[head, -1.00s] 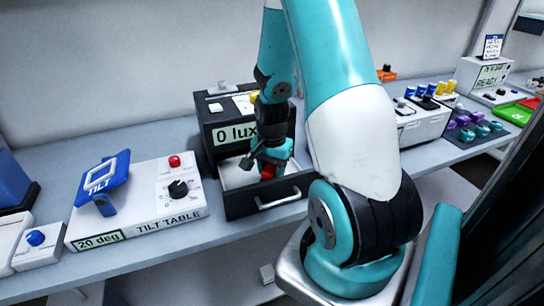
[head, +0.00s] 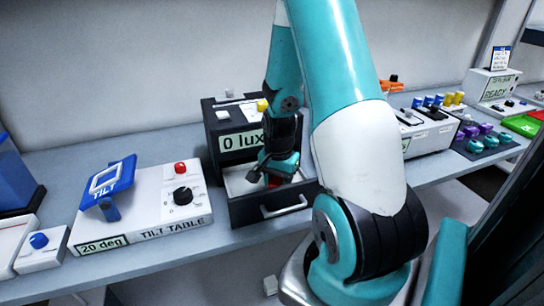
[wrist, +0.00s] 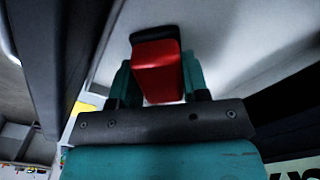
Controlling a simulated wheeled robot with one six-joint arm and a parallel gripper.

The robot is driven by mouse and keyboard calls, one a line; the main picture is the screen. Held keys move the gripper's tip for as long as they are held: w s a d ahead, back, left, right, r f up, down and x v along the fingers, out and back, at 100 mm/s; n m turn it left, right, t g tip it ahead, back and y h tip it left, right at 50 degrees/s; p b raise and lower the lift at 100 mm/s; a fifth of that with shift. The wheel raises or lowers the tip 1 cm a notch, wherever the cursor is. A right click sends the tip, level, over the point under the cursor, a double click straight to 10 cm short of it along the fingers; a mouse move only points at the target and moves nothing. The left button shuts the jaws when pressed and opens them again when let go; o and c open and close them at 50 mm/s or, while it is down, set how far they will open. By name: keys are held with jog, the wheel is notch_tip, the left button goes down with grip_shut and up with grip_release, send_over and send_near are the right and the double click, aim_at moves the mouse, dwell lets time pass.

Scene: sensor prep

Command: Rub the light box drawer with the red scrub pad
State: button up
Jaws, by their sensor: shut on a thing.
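The light box (head: 240,141) is a dark box with a "0 lux" display. Its drawer (head: 262,211) stands pulled out at the front, with a pale inside and a silver handle. My gripper (head: 270,178) points down into the open drawer. In the wrist view my gripper (wrist: 158,80) is shut on the red scrub pad (wrist: 157,66), a red block with a dark end, held between the teal fingers. The pale surface lies beyond the pad; I cannot tell whether they touch. In the head view the pad is mostly hidden by the gripper.
The tilt table (head: 150,212), with a blue tilt plate (head: 107,184) and knobs, stands left of the light box. A white device (head: 428,132) stands to the right, with purple and teal pieces beyond it. My arm covers part of the bench.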

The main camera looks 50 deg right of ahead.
jog(key=shift+s+d+r+p, duration=0.1)
jog(key=shift+d+r+p, duration=0.1)
jog(key=shift+r, duration=0.35)
jog(key=shift+d+r+p, duration=0.1)
jog(key=shift+r+p, duration=0.1)
jog(key=shift+r, duration=0.35)
jog(key=shift+s+a+r+p, duration=0.1)
jog(key=shift+a+r+p, duration=0.1)
jog(key=shift+r+p, duration=0.15)
jog(key=shift+w+a+r+p, duration=0.15)
jog(key=shift+w+r+p, duration=0.05)
jog(key=shift+r+p, duration=2.05)
jog(key=shift+r, duration=0.25)
